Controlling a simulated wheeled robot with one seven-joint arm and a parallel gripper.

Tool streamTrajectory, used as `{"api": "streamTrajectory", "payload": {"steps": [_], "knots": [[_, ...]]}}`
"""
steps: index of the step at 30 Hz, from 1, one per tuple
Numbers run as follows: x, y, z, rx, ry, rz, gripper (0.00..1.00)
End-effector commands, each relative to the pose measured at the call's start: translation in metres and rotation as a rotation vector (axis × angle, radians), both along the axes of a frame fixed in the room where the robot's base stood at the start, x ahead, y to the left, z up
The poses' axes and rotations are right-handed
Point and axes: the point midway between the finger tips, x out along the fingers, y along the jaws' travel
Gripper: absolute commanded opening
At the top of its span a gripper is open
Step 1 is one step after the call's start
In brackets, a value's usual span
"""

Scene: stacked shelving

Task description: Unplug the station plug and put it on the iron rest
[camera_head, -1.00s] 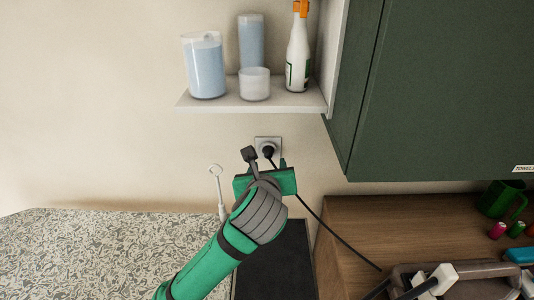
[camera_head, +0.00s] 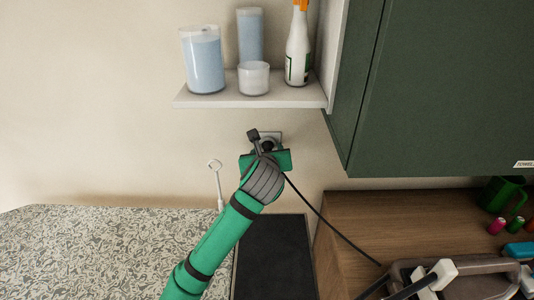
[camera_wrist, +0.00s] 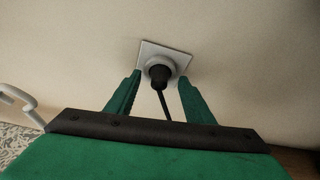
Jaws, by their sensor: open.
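The station plug (camera_wrist: 159,76) is black and sits in a white wall socket (camera_wrist: 176,54) in the wrist view. Its black cord hangs down from it between my fingers. My gripper (camera_wrist: 158,92) is open, with one green finger on each side of the plug and cord, and the plug looks just ahead of the fingertips. In the head view my gripper (camera_head: 266,150) covers most of the plug, and the socket (camera_head: 275,136) shows behind it. The cord (camera_head: 335,227) runs down right to the wooden counter. I cannot tell for sure which thing is the iron rest.
A white shelf (camera_head: 250,101) with jars and a bottle hangs above the socket. A green cabinet (camera_head: 440,90) is at the upper right. A thin white stand with a ring (camera_head: 217,180) is left of my arm. A grey tray-like item (camera_head: 480,266) sits on the wooden counter (camera_head: 360,215).

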Motion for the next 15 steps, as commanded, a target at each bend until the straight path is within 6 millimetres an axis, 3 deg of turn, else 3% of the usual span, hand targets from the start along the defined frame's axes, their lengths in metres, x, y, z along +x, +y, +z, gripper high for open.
{"api": "streamTrajectory", "payload": {"steps": [9, 12, 13, 14, 15], "knots": [[0.0018, 0.0009, -0.0007, 0.0, -0.001, 0.001, 0.48], [0.0018, 0.0004, -0.0006, 0.0, 0.0, 0.001, 0.24], [0.0019, 0.0002, -0.0006, 0.0, -0.001, 0.0, 0.22], [0.0019, 0.0, -0.0006, 0.0, -0.001, 0.0, 0.22], [0.0021, -0.0001, -0.0005, 0.0, -0.001, 0.0, 0.48]]}}
